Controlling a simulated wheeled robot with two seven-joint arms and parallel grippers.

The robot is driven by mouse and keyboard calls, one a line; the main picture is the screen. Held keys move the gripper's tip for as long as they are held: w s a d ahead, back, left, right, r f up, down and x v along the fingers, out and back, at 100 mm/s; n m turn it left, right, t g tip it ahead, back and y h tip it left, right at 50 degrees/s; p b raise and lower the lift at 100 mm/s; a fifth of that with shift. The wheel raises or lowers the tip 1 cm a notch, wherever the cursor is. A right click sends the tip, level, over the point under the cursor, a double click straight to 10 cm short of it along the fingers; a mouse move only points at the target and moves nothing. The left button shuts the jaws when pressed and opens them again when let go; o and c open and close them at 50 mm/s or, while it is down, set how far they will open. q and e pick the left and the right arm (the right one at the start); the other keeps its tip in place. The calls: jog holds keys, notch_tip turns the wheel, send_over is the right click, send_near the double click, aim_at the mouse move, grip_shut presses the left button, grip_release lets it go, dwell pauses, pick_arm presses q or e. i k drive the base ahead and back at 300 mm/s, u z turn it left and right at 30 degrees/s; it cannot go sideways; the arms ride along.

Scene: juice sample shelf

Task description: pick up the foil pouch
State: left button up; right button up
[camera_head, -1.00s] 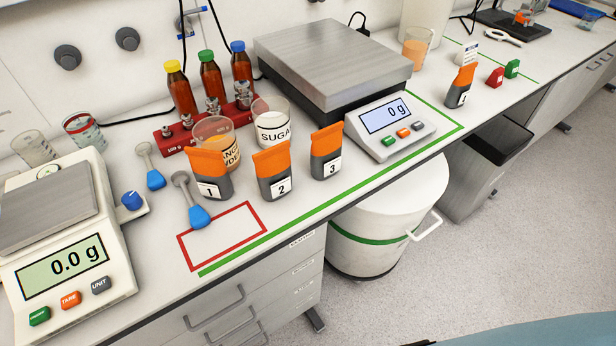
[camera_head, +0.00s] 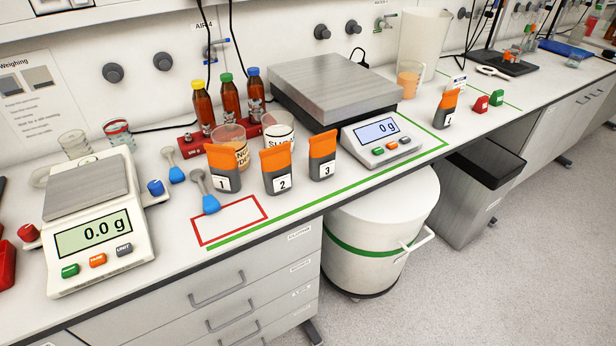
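Several orange and grey foil pouches stand upright on the white bench. Pouch 1 (camera_head: 224,168), pouch 2 (camera_head: 277,168) and pouch 3 (camera_head: 322,155) stand in a row in front of the two labelled glasses. Neither of my grippers shows in the head view.
A small scale reading 0.0 g (camera_head: 92,236) stands at left, a large scale (camera_head: 335,95) at the back. A red-outlined empty rectangle (camera_head: 229,221) lies before the pouches.

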aim_at(276, 160)
jog(key=z, duration=2.1)
jog(key=i, duration=2)
jog(key=u, duration=3.15)
jog(key=i, duration=0.5)
jog(key=u, duration=0.05)
